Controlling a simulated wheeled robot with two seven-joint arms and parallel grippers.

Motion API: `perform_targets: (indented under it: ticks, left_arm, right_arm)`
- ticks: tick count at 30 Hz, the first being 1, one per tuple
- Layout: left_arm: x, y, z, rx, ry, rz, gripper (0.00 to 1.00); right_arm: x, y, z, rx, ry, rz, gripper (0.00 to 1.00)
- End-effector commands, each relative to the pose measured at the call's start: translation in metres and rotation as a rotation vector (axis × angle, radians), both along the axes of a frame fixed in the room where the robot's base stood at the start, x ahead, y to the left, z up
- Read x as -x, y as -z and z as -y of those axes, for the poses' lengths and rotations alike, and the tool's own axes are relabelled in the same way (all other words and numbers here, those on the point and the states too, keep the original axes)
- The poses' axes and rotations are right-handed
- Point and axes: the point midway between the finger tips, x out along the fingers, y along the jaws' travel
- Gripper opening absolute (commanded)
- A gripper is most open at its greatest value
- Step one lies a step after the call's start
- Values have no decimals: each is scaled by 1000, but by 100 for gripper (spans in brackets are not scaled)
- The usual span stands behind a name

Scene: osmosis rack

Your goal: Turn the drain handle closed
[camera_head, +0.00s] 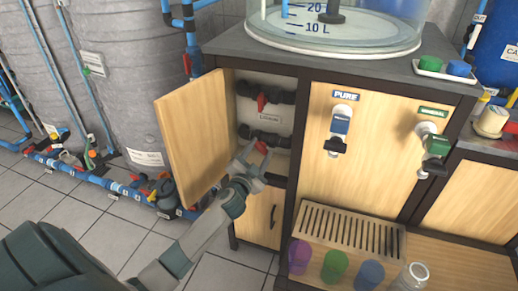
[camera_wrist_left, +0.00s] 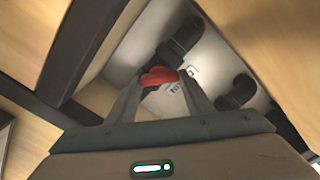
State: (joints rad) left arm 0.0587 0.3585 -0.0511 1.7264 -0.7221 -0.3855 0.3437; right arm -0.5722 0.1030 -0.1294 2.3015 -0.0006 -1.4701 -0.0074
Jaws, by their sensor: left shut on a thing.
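The open cabinet holds two dark pipes, each with a red handle. The upper red handle (camera_head: 262,101) points down from its pipe. The lower red handle (camera_head: 262,147) sits on the lower pipe at my left gripper's (camera_head: 252,160) fingertips. In the left wrist view, my left gripper (camera_wrist_left: 160,84) has its two fingers on either side of a red handle (camera_wrist_left: 157,75) and is shut on it. The fingers hide part of the handle. Which handle is the drain cannot be read from the small label (camera_head: 268,116). My right gripper is not in view.
The open wooden door (camera_head: 190,130) stands left of my forearm. Right of the opening are the PURE tap (camera_head: 340,125) and a green-labelled tap (camera_head: 433,145). Several coloured cups and a glass jar (camera_head: 411,277) stand below, by a slatted tray (camera_head: 350,234).

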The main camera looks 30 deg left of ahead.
Motion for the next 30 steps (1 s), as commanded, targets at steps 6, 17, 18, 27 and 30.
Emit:
perform_targets:
  ticks: [6, 17, 18, 27, 30]
  left_arm:
    - [0, 1, 1, -201, 0, -51, 24]
    - [0, 3, 2, -529, 1, -131, 24]
    - [0, 3, 2, -564, 2, -139, 24]
    - [0, 4, 2, -764, 2, -186, 24]
    - [0, 5, 2, -802, 2, -195, 24]
  right_arm:
    - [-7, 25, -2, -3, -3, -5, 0]
    - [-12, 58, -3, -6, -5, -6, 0]
    - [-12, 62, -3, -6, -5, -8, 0]
    - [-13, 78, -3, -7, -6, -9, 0]
    - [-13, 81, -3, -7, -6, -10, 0]
